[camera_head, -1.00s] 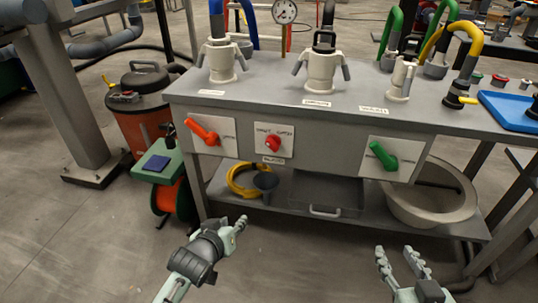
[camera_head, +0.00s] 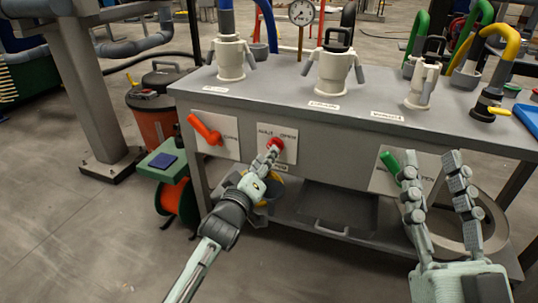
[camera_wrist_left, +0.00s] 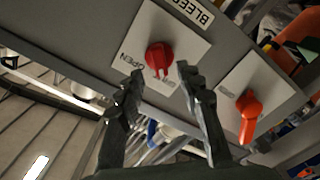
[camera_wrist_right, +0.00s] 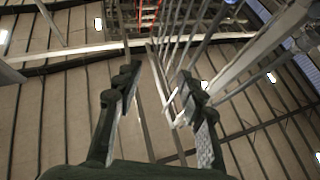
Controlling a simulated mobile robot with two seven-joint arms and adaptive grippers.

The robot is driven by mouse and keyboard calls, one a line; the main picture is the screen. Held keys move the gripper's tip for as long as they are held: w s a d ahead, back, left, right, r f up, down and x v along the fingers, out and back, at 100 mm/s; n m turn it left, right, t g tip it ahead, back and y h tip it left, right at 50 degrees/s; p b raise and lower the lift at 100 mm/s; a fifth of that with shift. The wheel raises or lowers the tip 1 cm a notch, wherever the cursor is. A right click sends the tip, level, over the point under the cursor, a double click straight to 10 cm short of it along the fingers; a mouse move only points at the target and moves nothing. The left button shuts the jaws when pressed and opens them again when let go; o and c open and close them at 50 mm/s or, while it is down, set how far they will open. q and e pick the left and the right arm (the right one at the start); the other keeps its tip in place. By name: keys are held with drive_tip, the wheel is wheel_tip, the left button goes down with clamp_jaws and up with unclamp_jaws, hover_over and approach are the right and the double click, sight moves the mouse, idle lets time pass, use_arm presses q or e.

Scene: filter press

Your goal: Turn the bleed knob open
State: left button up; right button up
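The bleed knob is a small red knob (camera_head: 275,144) on a white plate (camera_head: 290,147) at the middle-left of the bench front. In the left wrist view the red knob (camera_wrist_left: 159,56) shows with "OPEN" lettering on its plate and a "BLEED" label beside it. My left gripper (camera_head: 270,160) is at the knob in the head view. In the left wrist view its fingers (camera_wrist_left: 160,80) are apart, with the knob just beyond and between the tips; contact cannot be told. My right gripper (camera_head: 430,160) is raised, open and empty, in front of the green handle's plate; its fingers (camera_wrist_right: 155,75) also show apart.
An orange-red lever (camera_head: 205,130) is on the plate left of the knob. A green lever (camera_head: 390,162) is on the right plate, partly hidden by my right gripper. White pump-like bodies (camera_head: 333,70) and a gauge (camera_head: 302,12) stand on the bench. A drawer (camera_head: 335,207) sits below.

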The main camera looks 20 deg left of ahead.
sight(279, 143)
use_arm(q)
drive_tip(key=shift+w, duration=1.5)
drive_tip(key=shift+c, duration=0.6)
clamp_jaws()
